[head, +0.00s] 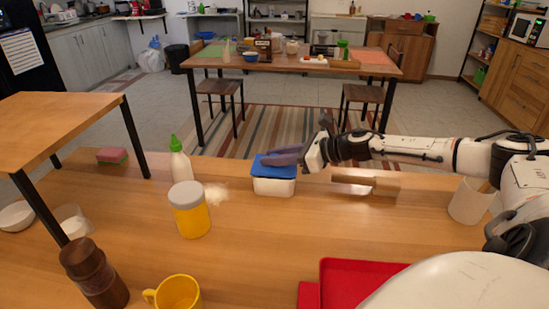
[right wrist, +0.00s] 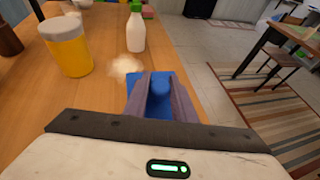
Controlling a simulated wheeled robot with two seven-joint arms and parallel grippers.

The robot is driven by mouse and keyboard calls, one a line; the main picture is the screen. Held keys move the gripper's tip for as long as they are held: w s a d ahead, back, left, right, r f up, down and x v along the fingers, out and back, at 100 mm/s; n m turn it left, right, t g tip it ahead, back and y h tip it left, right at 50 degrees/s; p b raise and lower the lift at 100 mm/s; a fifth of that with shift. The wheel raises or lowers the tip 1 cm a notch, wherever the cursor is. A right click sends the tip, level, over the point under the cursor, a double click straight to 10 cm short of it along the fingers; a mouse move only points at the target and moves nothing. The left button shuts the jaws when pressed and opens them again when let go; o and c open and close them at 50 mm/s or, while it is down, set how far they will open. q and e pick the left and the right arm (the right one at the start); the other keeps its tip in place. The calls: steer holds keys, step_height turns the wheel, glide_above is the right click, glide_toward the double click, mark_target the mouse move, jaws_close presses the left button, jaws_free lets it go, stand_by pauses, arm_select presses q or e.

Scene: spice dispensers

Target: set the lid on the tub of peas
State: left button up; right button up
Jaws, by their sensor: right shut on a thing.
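A white tub (head: 274,187) stands on the wooden counter, near its far edge. The blue lid (head: 267,170) is level over the tub's mouth and covers it. I cannot tell whether it rests fully on the rim. My right gripper (head: 280,157) reaches in from the right, shut on the lid. In the right wrist view, its grey fingers (right wrist: 161,95) close around the raised blue middle of the lid (right wrist: 134,86). The inside of the tub is hidden, so no peas show. My left gripper is not in view.
A yellow jar with a pale lid (head: 190,212) and a green-capped white bottle (head: 180,161) stand left of the tub, near a pale powder patch (head: 214,194). A brown wooden piece (head: 372,183) lies right. A red tray (head: 345,278) and yellow mug (head: 176,292) are nearer.

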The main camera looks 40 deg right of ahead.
steer(key=shift+f+b, duration=0.45)
steer(key=shift+b, duration=0.05)
steer(key=o, duration=1.1)
steer(key=shift+r, duration=0.1)
steer(key=shift+c, duration=0.2)
